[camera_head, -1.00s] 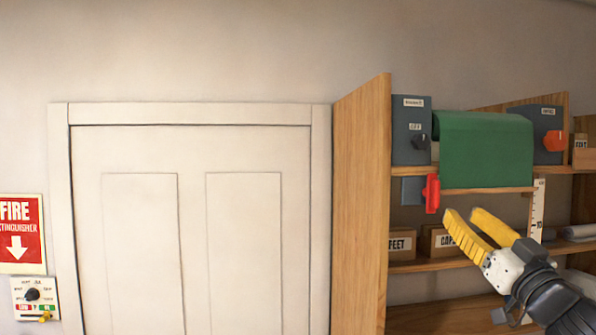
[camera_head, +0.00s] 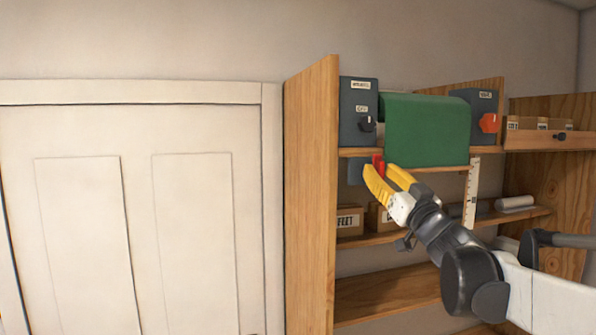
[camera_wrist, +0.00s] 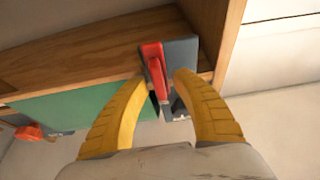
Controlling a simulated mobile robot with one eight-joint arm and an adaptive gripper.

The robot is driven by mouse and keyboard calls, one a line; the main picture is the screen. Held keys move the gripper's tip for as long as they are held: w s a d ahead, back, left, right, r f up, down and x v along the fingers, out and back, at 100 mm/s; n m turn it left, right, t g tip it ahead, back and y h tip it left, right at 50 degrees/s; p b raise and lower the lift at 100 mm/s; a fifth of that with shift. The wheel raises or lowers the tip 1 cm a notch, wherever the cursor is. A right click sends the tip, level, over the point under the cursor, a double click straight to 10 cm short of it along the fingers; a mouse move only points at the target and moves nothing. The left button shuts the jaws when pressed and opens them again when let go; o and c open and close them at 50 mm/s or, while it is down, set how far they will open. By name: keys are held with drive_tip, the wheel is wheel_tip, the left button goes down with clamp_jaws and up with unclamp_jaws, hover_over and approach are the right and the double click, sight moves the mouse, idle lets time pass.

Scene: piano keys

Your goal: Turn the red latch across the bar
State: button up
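The red latch (camera_wrist: 155,68) is on a small blue-grey block (camera_wrist: 180,52) under the shelf board. In the wrist view it lies between the tips of my gripper (camera_wrist: 164,82), which has yellow fingers spread apart. I cannot tell whether a finger touches it. In the head view the red latch (camera_head: 378,162) shows only in a small part, the rest hidden behind my gripper (camera_head: 376,168). A dark piece sits below the latch in the wrist view. I cannot make out a separate bar.
A green cloth-like sheet (camera_head: 425,130) hangs between two grey boxes, one with a black knob (camera_head: 367,124), one with an orange-red knob (camera_head: 488,123). Cardboard boxes (camera_head: 349,221) stand on the shelf below. A wooden side panel (camera_head: 311,200) stands left.

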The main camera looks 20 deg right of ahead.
drive_tip(key=c, duration=0.5)
drive_tip(key=shift+s, duration=0.15)
clamp_jaws()
drive_tip(key=shift+n, duration=0.4)
drive_tip(key=n+y, duration=0.1)
drive_tip(key=n, duration=0.1)
drive_tip(key=n+y+b, duration=0.1)
drive_tip(key=n+y, duration=0.1)
drive_tip(key=n, duration=0.1)
drive_tip(key=shift+g, duration=0.3)
drive_tip(key=n+g+y, duration=0.1)
drive_tip(key=n, duration=0.2)
drive_tip(key=n+g+y, duration=0.1)
drive_tip(key=n+y, duration=0.1)
drive_tip(key=n, duration=0.2)
drive_tip(key=shift+a+n, duration=0.2)
drive_tip(key=shift+n, duration=0.1)
drive_tip(key=n+g, duration=0.1)
drive_tip(key=n, duration=0.4)
drive_tip(key=shift+g+y+p, duration=0.3)
drive_tip(key=shift+g+y, duration=0.1)
drive_tip(key=shift+a+f+n+g+p, duration=0.15)
drive_tip(key=shift+n+g+p, duration=0.45)
drive_tip(key=shift+n, duration=1.4)
